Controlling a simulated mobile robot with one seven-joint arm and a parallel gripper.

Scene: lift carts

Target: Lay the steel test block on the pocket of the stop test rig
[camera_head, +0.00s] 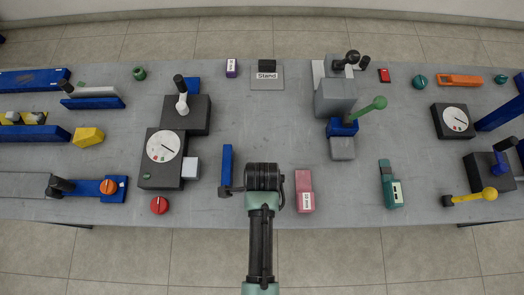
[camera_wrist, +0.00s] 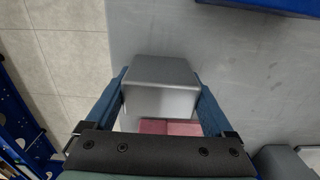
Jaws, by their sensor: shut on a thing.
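My gripper (camera_head: 263,178) is over the front part of the table in the head view, pointing down. In the wrist view its two blue fingers (camera_wrist: 160,100) are shut on a grey steel block (camera_wrist: 160,72), one finger on each side. The block is hidden under the gripper in the head view. To the left is a dark fixture (camera_head: 150,178) with a white dial. No readable label shows which fixture is the stop test rig, and I cannot make out its pocket.
A pink labelled block (camera_head: 305,183) lies just right of my gripper, and a blue bar (camera_head: 227,162) just left. A teal device (camera_head: 392,190) and a red knob (camera_head: 159,205) are near the front edge. The table (camera_head: 265,120) is clear beyond my gripper, up to the "Stand" plate (camera_head: 267,85).

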